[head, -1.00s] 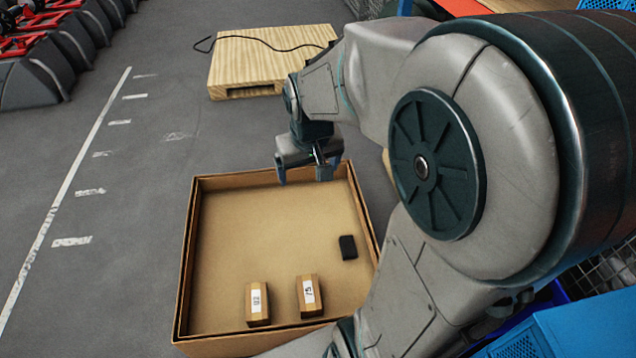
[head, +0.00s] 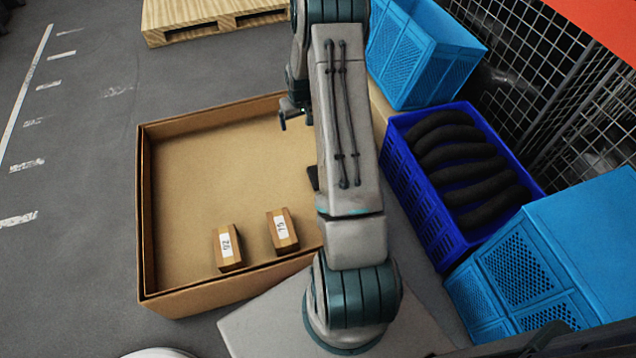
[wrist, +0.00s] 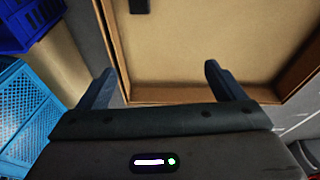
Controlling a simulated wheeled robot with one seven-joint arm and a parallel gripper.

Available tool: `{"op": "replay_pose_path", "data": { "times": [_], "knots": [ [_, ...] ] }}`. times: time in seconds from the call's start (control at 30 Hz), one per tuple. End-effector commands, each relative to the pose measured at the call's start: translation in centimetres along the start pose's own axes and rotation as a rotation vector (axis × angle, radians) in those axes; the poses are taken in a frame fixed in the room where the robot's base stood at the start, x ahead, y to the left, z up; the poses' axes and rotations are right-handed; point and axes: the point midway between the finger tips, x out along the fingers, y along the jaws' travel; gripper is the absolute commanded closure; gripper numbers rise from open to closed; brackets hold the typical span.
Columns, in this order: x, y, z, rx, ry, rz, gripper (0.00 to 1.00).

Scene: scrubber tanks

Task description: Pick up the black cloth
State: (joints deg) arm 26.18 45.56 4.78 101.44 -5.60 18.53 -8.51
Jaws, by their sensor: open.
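A small dark piece (head: 312,177), which I take for the black cloth, lies on the floor of the open cardboard box on its right side. My arm hides most of it in the head view. In the wrist view the dark piece (wrist: 139,5) is cut off by the top edge, beyond my fingertips. My gripper (wrist: 158,70) is open and empty, with its two fingers spread over the near edge of the box. In the head view my gripper (head: 290,118) is partly hidden by my arm, at the box's far right part.
The cardboard box (head: 143,210) also holds two small labelled cartons (head: 228,250) (head: 282,232). To the right are a blue crate (head: 440,225) of dark rolls, light blue crates (head: 425,50) (head: 575,250) and wire mesh. A wooden pallet (head: 200,18) lies behind. Floor at left is clear.

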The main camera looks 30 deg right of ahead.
Motion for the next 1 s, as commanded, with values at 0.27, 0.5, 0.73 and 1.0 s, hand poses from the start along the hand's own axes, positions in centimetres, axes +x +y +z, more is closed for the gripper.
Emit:
{"op": "replay_pose_path", "data": {
  "times": [0.27, 0.5, 0.73, 1.0],
  "knots": [
    [15.1, 4.1, 3.1, 0.052, 0.002, -0.007, 0.11],
    [22.3, 6.0, 5.5, 0.079, 0.012, -0.009, 0.11],
    [25.2, 6.4, 6.2, 0.086, 0.014, -0.01, 0.11],
    [30.5, 6.4, 6.2, 0.086, 0.015, -0.01, 0.11]
  ]
}}
